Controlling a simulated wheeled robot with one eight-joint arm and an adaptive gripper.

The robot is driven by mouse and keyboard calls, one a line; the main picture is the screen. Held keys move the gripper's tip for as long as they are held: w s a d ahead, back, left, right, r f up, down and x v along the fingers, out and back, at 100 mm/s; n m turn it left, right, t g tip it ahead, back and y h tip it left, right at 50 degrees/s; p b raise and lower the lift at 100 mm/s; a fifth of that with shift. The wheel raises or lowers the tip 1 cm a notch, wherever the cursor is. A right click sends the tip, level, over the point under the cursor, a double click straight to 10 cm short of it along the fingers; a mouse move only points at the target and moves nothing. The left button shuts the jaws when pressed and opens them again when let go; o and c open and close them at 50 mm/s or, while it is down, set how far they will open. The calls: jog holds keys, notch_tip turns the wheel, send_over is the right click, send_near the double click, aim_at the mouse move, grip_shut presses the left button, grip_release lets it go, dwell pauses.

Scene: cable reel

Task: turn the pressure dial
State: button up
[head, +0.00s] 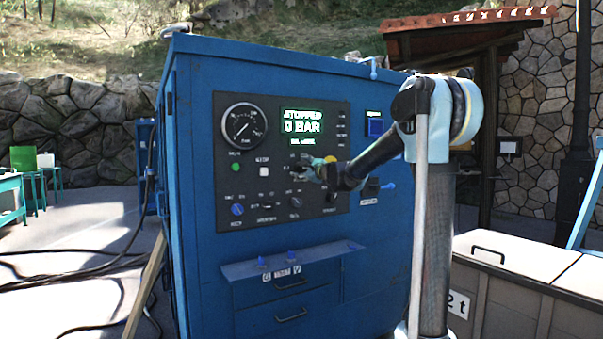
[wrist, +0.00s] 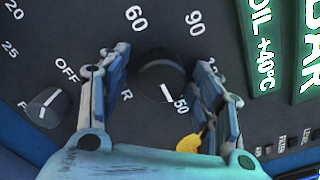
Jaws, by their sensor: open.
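The pressure dial (wrist: 162,78) is a dark round knob on the panel with a white pointer line. In the wrist view it sits between the fingers of my gripper (wrist: 161,57), and its pointer slants to the lower right towards a partly hidden "50" mark. Marks 60 and 90 show above it. The fingers are spread apart on either side of the knob; I cannot tell whether either touches it. In the head view my gripper (head: 307,169) is at the dark control panel (head: 342,197) and hides the dial. The green display (head: 302,121) reads STOPPED, 0 BAR.
Another knob (wrist: 46,110) with an OFF mark is left of the fingers. A yellow part (wrist: 189,143) shows beside the right finger. The blue cabinet (head: 195,180) has a round gauge (head: 243,125), and a small shelf (head: 293,260) juts out below the panel.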

jog(key=c, duration=1.1)
jog(key=shift+o, duration=0.2)
jog(key=shift+a, duration=0.25)
jog(key=shift+d, duration=0.2)
jog(key=shift+n, duration=0.4)
jog(key=n, duration=0.4)
jog(key=shift+n, duration=0.3)
jog(key=n, duration=0.6)
jog(key=shift+d, duration=0.1)
jog(key=shift+n, duration=0.4)
